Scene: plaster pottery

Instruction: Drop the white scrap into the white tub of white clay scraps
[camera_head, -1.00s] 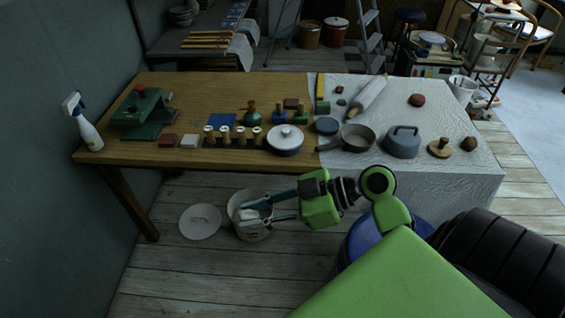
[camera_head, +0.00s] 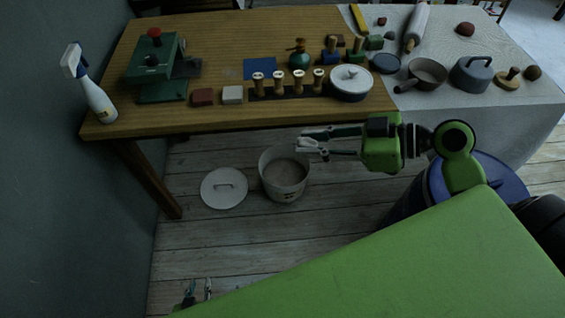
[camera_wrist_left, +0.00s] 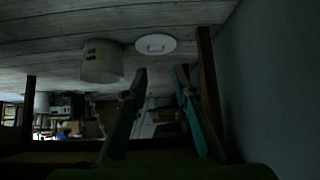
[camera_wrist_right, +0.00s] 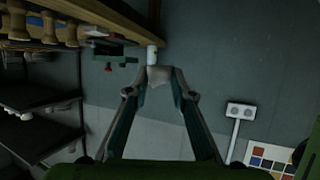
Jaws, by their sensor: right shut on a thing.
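The white tub (camera_head: 285,192) stands on the floor in front of the table, with pale contents inside. My right gripper (camera_head: 312,143) is at the tub's back right, above its rim, shut on the white scrap (camera_head: 307,147). In the right wrist view the scrap (camera_wrist_right: 158,82) shows pale between the fingertips. My left gripper (camera_head: 197,290) is low at the bottom of the head view, empty, with its fingers apart. In the left wrist view its open fingers (camera_wrist_left: 160,80) frame the floor, and the tub (camera_wrist_left: 102,63) appears upside down.
A round white lid (camera_head: 224,188) lies on the floor left of the tub. The wooden table (camera_head: 215,60) stands behind, with a white pot (camera_head: 351,82) near its front edge. A blue barrel (camera_head: 420,195) stands to the right. The floor in front of the tub is clear.

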